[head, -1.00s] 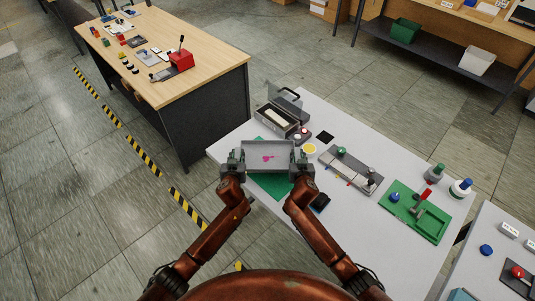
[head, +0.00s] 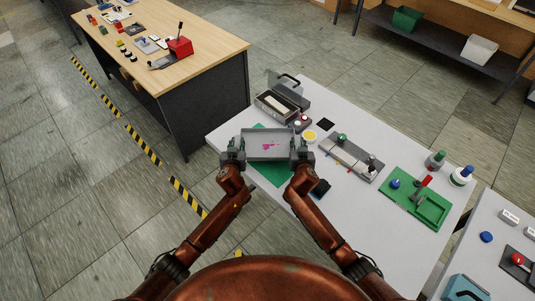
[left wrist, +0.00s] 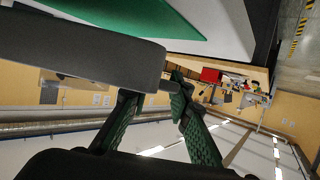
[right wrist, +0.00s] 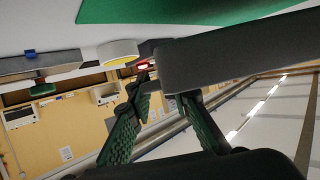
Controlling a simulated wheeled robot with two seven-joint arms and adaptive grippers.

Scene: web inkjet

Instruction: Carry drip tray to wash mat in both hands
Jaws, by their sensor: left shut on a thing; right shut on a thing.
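The drip tray (head: 258,147) is a shallow grey tray with a pink stain inside. It is held between my two grippers, above the white table and partly over the green mat (head: 277,178). My left gripper (head: 236,150) is shut on the tray's left end. My right gripper (head: 300,150) is shut on its right end. The tray's dark side fills much of the left wrist view (left wrist: 70,48) and the right wrist view (right wrist: 240,50). Whether the green mat is the wash mat I cannot tell. Part of it is hidden under the tray and arms.
Behind the tray stands an open-lidded box (head: 277,106). To the right are a yellow-topped round thing (head: 309,135), a grey fixture (head: 350,157), a green tray (head: 415,203) with tools, and bottles (head: 461,176). A wooden workbench (head: 215,38) stands at the far left.

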